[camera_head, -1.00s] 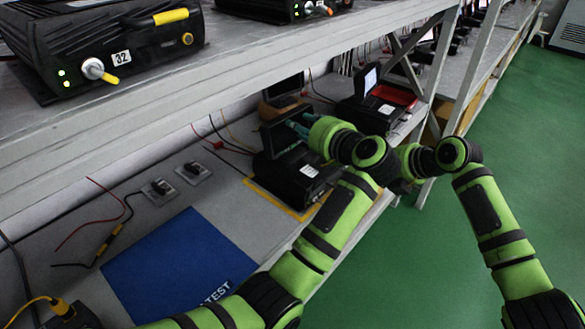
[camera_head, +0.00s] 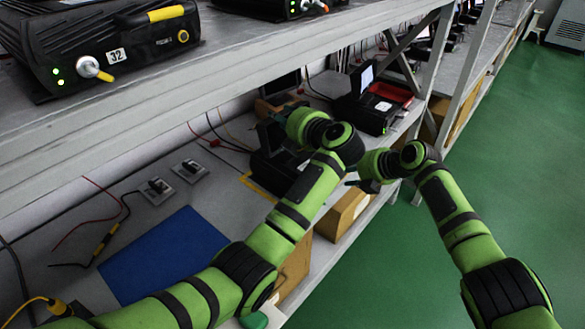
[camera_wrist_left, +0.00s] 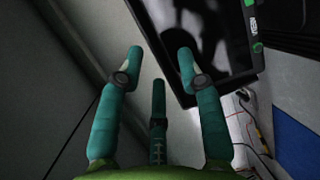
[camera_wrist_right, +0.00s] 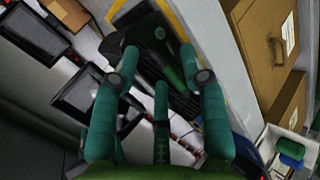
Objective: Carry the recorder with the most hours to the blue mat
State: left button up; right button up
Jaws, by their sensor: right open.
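The blue mat (camera_head: 165,255) lies on the lower shelf, its near part hidden behind my left arm. A black recorder (camera_head: 268,172) with a raised screen stands beyond it, inside yellow tape and largely hidden by my left arm. My left gripper (camera_head: 286,114) is at that screen. In the left wrist view its fingers (camera_wrist_left: 160,55) are spread, with the dark screen (camera_wrist_left: 205,40) beyond them and its edge near one fingertip. My right gripper (camera_wrist_right: 159,52) is open above a black recorder body (camera_wrist_right: 160,65). I cannot read any hours.
Another recorder (camera_head: 368,112) with a raised screen and a red part stands farther along the shelf. A recorder labelled 32 (camera_head: 90,45) sits on the upper shelf, overhanging this space. Sockets and cables lie behind the mat. Green floor is open at right.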

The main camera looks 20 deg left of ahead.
pick_arm(q)
grip_shut()
pick_arm(e)
grip_shut()
jog(key=shift+s, duration=0.1)
jog(key=shift+f, duration=0.1)
